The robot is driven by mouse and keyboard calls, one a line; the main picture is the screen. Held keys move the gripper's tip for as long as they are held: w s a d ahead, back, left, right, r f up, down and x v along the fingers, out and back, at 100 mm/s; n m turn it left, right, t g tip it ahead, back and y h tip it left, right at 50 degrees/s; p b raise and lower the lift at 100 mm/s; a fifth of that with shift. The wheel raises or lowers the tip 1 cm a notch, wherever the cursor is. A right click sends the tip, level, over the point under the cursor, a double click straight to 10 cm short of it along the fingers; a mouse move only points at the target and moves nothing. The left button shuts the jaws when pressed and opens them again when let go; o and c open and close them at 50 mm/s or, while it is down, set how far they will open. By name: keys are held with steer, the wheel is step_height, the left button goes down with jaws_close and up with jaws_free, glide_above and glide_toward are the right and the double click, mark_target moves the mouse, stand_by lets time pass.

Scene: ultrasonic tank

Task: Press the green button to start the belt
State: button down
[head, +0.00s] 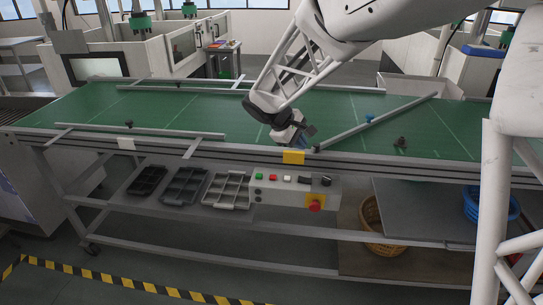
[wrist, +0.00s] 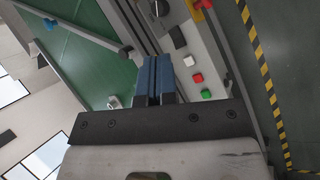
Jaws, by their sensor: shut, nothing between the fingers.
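The green button (head: 259,176) is at the left end of the top row on the grey control panel (head: 285,199), below the belt's front rail. In the wrist view the green button (wrist: 206,93) lies right of my fingers, beside a red button (wrist: 198,78) and a white button (wrist: 189,61). The green belt (head: 220,115) runs across behind the panel. My gripper (head: 304,138) is over the belt near its front rail, apart from the panel. In the wrist view my blue fingers (wrist: 154,76) are together and empty.
A red emergency knob (head: 314,205) on a yellow base is at the panel's lower right. A yellow block (head: 293,157) sits on the front rail. A diagonal bar (head: 375,122) crosses the belt to the right. Dark trays (head: 185,186) sit left of the panel.

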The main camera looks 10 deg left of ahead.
mark_target(259, 176)
steer(key=w+a+f+n+t, duration=0.1)
steer(key=w+a+f+n, duration=0.1)
steer(key=w+a+f, duration=0.2)
steer(key=w+a+f+n+t+h, duration=0.1)
steer(key=w+a+f+n, duration=0.1)
steer(key=a, duration=0.8)
steer(key=shift+w+f, duration=0.9)
steer(key=shift+w, duration=0.2)
steer(key=shift+f, duration=0.15)
steer(key=shift+f, duration=4.2)
